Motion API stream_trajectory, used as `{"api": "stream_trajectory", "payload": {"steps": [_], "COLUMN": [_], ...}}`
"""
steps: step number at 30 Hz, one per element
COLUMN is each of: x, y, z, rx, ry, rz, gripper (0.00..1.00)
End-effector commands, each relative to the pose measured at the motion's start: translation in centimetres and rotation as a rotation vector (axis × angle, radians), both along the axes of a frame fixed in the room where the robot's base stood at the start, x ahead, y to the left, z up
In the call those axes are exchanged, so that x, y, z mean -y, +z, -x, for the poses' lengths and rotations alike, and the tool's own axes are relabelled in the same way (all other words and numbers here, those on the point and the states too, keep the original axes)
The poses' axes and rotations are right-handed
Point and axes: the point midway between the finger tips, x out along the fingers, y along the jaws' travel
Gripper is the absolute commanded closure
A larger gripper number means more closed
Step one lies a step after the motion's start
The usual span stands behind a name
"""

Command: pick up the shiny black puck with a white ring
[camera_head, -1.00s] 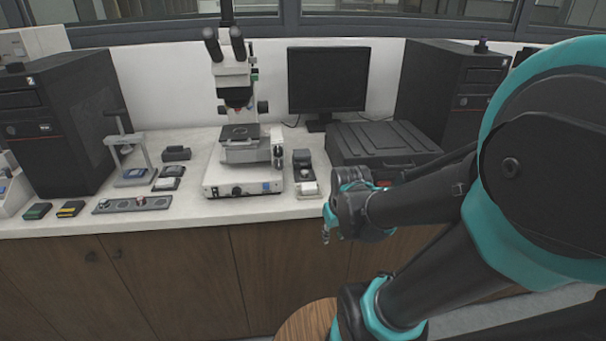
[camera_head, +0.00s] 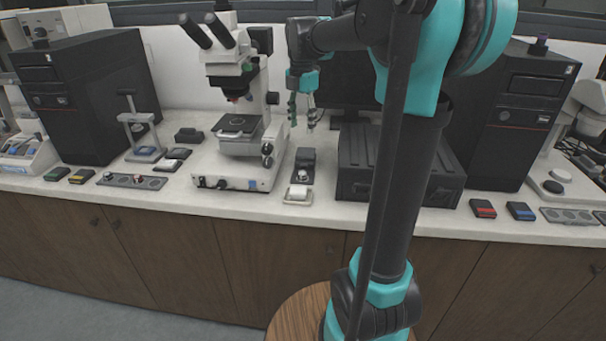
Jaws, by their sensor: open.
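I cannot clearly make out a shiny black puck with a white ring; small round pieces are too tiny to tell apart. A grey strip holder (camera_head: 131,181) at the left front of the counter carries several small round pieces, one reddish. Another grey holder (camera_head: 574,216) with round spots lies at the far right. My gripper (camera_head: 302,122) is open, fingers pointing down, with nothing visible between them. It hangs above the counter, just right of the microscope (camera_head: 235,150) and in line with the small black device behind the counter's front.
The small black device (camera_head: 304,160) has a white roll at its front. A black case (camera_head: 356,185) stands right of it, partly behind my arm. Red (camera_head: 483,208) and blue (camera_head: 521,211) boxes lie at right. A dark computer tower (camera_head: 510,115) stands behind them.

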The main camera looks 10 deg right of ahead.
Motion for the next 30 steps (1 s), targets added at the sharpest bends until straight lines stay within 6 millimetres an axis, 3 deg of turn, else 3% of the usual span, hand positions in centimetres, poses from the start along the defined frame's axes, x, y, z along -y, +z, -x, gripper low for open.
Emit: {"api": "stream_trajectory", "payload": {"steps": [5, 19, 30], "x": [-0.1, 0.0, 0.0], "y": [-1.3, -10.3, -13.3], "z": [-0.1, -0.1, 0.0], "rx": [-0.004, -0.004, -0.004], "ry": [0.027, 0.024, 0.024], "rz": [0.001, 0.0, 0.0], "gripper": [0.51, 0.51, 0.51]}}
